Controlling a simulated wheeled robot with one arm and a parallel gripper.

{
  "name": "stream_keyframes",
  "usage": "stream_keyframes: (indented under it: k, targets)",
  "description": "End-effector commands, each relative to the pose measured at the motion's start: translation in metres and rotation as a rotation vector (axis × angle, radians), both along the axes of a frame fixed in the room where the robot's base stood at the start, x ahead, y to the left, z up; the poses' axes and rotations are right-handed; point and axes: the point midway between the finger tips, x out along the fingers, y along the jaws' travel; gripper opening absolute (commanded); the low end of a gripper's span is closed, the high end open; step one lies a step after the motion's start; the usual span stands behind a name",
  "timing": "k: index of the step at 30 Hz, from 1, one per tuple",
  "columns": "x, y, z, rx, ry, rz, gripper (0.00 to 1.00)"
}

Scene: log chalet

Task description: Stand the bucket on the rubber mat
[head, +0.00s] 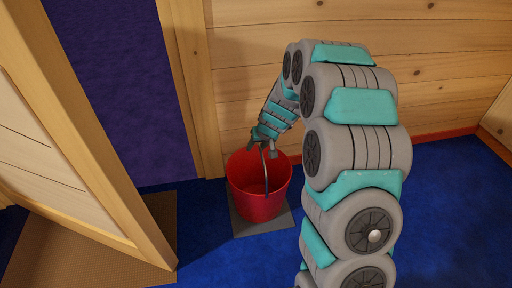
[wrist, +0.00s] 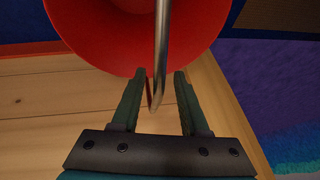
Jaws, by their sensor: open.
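The red bucket (head: 258,190) stands upright on a flat grey mat (head: 243,229), which looks like the rubber mat, near the log wall. The bucket hides most of the mat; its front edge and corners show. The metal handle (head: 265,172) is raised. My gripper (head: 262,149) is just above the bucket's rim at the back. In the wrist view, the jaws (wrist: 159,74) are open, with the handle (wrist: 161,45) passing between the fingertips without being clamped. The red bucket (wrist: 100,35) fills the top of that view.
A brown doormat (head: 95,250) lies to the left, partly under an open wooden door (head: 75,150). A doorway with a purple floor (head: 115,80) is behind it. The log wall (head: 240,60) stands close behind the bucket. Blue carpet (head: 450,200) is clear to the right.

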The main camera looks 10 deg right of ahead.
Motion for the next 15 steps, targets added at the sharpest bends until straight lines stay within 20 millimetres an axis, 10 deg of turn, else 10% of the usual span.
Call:
stream_keyframes:
  k: [15]
  targets:
    - [-0.035, -0.016, 0.08, -0.001, -0.003, -0.002, 0.44]
